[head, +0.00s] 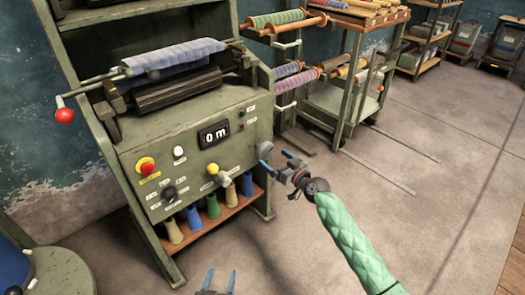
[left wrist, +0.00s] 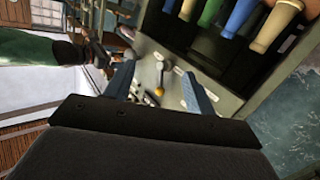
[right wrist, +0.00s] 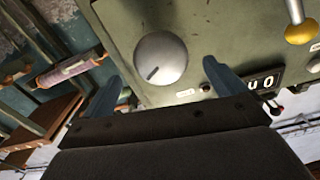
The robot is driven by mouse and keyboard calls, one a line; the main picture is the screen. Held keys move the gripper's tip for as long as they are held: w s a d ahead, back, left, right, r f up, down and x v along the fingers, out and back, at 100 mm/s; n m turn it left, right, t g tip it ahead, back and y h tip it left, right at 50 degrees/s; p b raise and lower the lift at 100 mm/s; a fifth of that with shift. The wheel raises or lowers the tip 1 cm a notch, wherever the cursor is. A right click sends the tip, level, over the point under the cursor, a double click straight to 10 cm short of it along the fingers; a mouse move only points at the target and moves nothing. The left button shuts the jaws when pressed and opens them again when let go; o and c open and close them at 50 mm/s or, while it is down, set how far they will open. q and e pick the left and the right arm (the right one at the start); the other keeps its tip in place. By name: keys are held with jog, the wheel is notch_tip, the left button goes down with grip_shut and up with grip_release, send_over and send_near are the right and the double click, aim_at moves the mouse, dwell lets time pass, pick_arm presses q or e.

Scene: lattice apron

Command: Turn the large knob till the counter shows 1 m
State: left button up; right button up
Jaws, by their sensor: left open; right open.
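The large knob (right wrist: 160,58) is a round grey disc with a short dark mark, on the green machine panel. In the head view the knob (head: 264,150) is at the panel's right edge. The counter (head: 213,135) reads 0 m; it also shows upside down in the right wrist view (right wrist: 264,82). My right gripper (head: 280,162) is open and empty in front of the knob, its fingers either side of it in the right wrist view; contact cannot be told. My left gripper (head: 220,277) is open and empty, low in front of the machine.
The panel also has a red button (head: 146,165), a white button (head: 179,152), a black dial (head: 169,192) and a yellow-tipped lever (head: 212,169). Coloured cones (head: 213,205) stand on the shelf below. A red-ended crank (head: 64,115) sticks out left. Racks with rolls stand behind; the floor at right is clear.

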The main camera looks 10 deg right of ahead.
aim_at(267, 154)
jog(key=shift+x, duration=3.9)
pick_arm(q)
jog(key=shift+s+f+g, duration=0.2)
jog(key=shift+f+g, duration=0.05)
jog(key=shift+f, duration=0.4)
jog(key=shift+s+f+g, duration=0.2)
jog(key=shift+f+g, duration=0.05)
jog(key=shift+f, duration=0.35)
pick_arm(e)
jog(key=shift+s, duration=0.1)
jog(key=shift+c, duration=0.3)
jog(key=c, duration=0.9)
